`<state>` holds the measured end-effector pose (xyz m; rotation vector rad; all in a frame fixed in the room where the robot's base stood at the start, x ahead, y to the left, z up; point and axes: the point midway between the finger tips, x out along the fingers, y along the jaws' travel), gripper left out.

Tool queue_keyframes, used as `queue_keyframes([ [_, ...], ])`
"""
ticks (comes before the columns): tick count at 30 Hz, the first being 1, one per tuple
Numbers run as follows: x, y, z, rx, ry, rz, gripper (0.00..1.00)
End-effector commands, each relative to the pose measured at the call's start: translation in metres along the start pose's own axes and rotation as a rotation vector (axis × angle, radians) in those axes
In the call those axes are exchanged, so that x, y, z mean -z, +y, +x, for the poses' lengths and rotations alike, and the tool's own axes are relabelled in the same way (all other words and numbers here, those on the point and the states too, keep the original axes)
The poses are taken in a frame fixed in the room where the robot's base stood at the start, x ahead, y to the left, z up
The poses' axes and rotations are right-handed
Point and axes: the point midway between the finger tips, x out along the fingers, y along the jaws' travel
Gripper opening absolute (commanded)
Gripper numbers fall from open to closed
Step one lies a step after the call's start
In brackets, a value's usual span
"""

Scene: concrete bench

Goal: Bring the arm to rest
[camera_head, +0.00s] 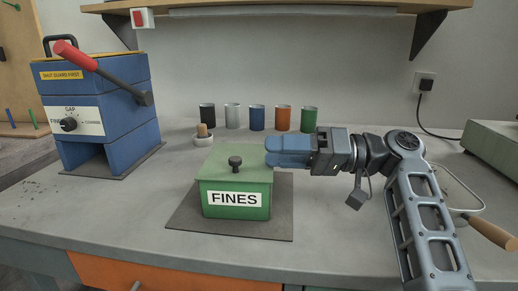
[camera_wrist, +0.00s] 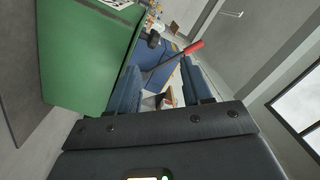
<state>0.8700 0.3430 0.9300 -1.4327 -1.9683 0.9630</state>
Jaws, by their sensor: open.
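My gripper (camera_head: 268,152) is at the end of my arm, with its blue fingers pointing left, at the upper right edge of the green FINES box (camera_head: 215,204) in the head view. In the wrist view the two fingers (camera_wrist: 160,68) stand apart with nothing held between them. The green box (camera_wrist: 85,55) lies to their left there. The box has its lid on, with a dark knob (camera_head: 235,162) on top. I cannot tell whether a finger touches the box.
The box stands on a dark mat (camera_head: 185,217). Several coloured cups (camera_head: 257,118) line the back of the bench, with a small mortar (camera_head: 203,140) before them. A blue machine with a red-handled lever (camera_head: 75,55) stands left. A wooden-handled tool (camera_head: 490,232) lies right. A shelf (camera_head: 280,6) hangs above.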

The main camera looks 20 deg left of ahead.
Motion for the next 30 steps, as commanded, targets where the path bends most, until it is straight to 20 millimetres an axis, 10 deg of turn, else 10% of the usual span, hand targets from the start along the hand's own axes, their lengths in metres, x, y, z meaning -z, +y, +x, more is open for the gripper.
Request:
queue_keyframes([
  [17,0.001,-0.002,-0.021,0.001,-0.001,-0.003,0.49],
  [30,0.037,-0.048,-0.021,0.001,-0.001,-0.003,0.49],
])
